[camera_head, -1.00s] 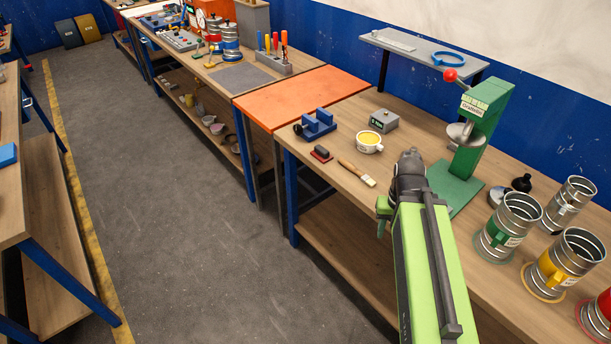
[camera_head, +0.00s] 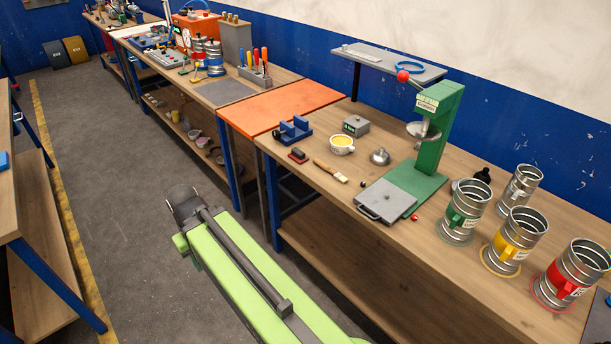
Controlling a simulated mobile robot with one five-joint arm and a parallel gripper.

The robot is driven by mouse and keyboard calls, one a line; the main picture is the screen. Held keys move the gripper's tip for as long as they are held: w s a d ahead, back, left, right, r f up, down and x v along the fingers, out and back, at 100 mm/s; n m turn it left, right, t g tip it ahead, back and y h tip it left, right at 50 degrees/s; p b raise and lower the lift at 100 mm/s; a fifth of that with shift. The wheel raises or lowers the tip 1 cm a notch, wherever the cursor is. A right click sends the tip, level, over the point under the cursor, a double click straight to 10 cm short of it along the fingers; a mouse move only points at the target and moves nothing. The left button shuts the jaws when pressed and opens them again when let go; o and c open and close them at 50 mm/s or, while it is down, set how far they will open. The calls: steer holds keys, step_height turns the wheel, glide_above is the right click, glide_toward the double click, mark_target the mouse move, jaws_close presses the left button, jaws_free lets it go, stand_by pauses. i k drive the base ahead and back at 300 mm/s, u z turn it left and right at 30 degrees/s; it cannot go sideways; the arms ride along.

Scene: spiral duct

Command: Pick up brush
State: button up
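The brush (camera_head: 330,171) lies flat on the wooden workbench (camera_head: 299,190) near its front edge. It has a brown wooden handle pointing to the back left and pale bristles toward the front right. My green arm reaches up from the bottom of the view, over the floor in front of the bench. Its dark end is to the left of the brush and apart from it. The fingers of my gripper are hidden behind the arm's end.
A red-and-black block (camera_head: 298,155), blue vise (camera_head: 291,131), yellow-filled cup (camera_head: 342,145) and metal funnel (camera_head: 380,156) lie around the brush. A grey plate (camera_head: 386,200) and green press (camera_head: 437,125) stand to the right. Several metal cans line the right side. The aisle floor (camera_head: 115,200) is clear.

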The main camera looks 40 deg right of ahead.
mark_target(338, 176)
steer(key=z, duration=0.05)
steer(key=i, duration=1)
steer(key=u, duration=0.05)
